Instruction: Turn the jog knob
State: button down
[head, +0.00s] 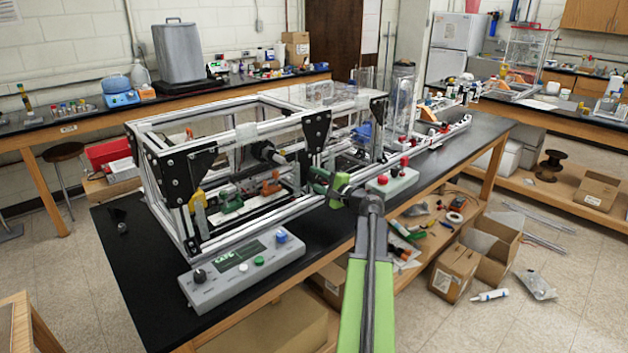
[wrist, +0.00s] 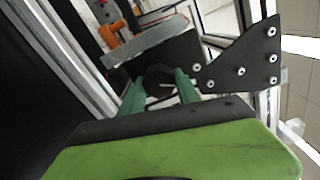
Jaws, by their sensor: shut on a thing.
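My gripper (head: 320,184) is at the front right corner of the aluminium extrusion frame (head: 232,244). In the wrist view its two green fingers (wrist: 159,92) are shut on a dark round knob (wrist: 158,76), beside a black corner plate (wrist: 240,62). The fingers touch the knob from both sides. No label on it can be read, so I cannot tell for sure that it is the jog knob. In the head view my gripper hides it. A grey control panel (head: 232,272) in front of the frame carries a black knob (head: 199,276) and a blue knob (head: 281,237).
A small grey box with red buttons (head: 390,184) stands close to the right of my arm. An orange part (head: 270,184) sits inside the frame and also shows in the wrist view (wrist: 113,34). The black bench top (head: 135,275) is clear left of the panel.

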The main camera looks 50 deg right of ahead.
jog(key=shift+d+r, duration=0.1)
jog(key=c, duration=1.2)
grip_release()
jog(key=shift+o, duration=0.3)
jog(key=s+a, duration=0.1)
jog(key=s, duration=1.6)
jog(key=shift+s+a, duration=0.15)
jog(key=shift+a, duration=0.05)
